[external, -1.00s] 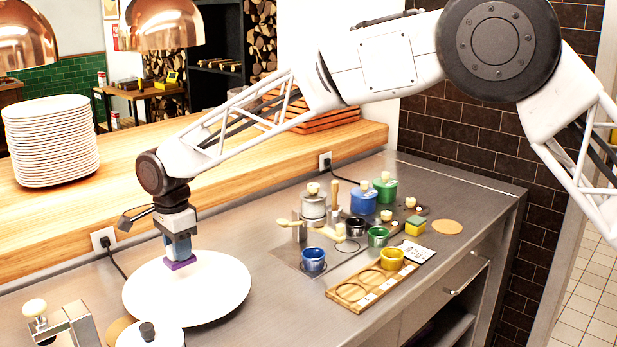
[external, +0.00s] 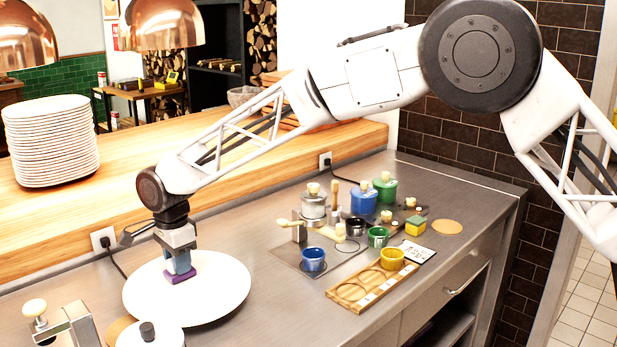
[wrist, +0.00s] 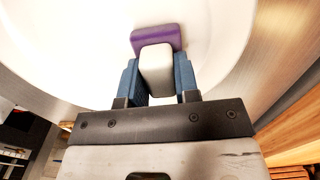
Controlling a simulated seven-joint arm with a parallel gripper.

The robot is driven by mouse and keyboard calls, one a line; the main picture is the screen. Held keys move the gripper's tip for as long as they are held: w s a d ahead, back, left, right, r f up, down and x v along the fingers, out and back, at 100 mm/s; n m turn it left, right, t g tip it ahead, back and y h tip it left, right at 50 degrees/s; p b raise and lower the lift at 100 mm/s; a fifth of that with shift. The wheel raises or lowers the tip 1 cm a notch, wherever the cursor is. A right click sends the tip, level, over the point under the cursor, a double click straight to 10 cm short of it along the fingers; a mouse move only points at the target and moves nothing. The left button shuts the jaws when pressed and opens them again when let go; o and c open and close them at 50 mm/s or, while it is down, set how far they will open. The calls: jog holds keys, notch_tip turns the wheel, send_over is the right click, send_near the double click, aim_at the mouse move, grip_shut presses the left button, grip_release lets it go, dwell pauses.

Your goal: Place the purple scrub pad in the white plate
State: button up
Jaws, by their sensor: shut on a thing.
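The white plate (external: 225,290) lies flat on the steel counter at the left front. The purple scrub pad (external: 181,279) is at my gripper's tips, over the left-middle part of the plate. My gripper (external: 180,270) points down with its blue fingers shut on the pad. In the wrist view the pad (wrist: 158,39) shows a purple end and a pale block between the fingers (wrist: 157,85), with the plate (wrist: 215,50) behind it. The pad appears at or very close to the plate's surface; I cannot tell whether it touches.
A round white lidded item (external: 150,335) stands at the plate's front edge. A metal device with a pale knob (external: 60,325) is at the left front. Several pots, cups and a wooden rack (external: 372,285) stand to the right. Stacked plates (external: 50,140) sit on the wooden ledge.

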jog(key=shift+f, duration=0.15)
jog(key=o, duration=0.9)
notch_tip(320, 180, up, 12)
jog(key=shift+r, duration=0.15)
dwell(0.4)
dwell(0.7)
dwell(0.3)
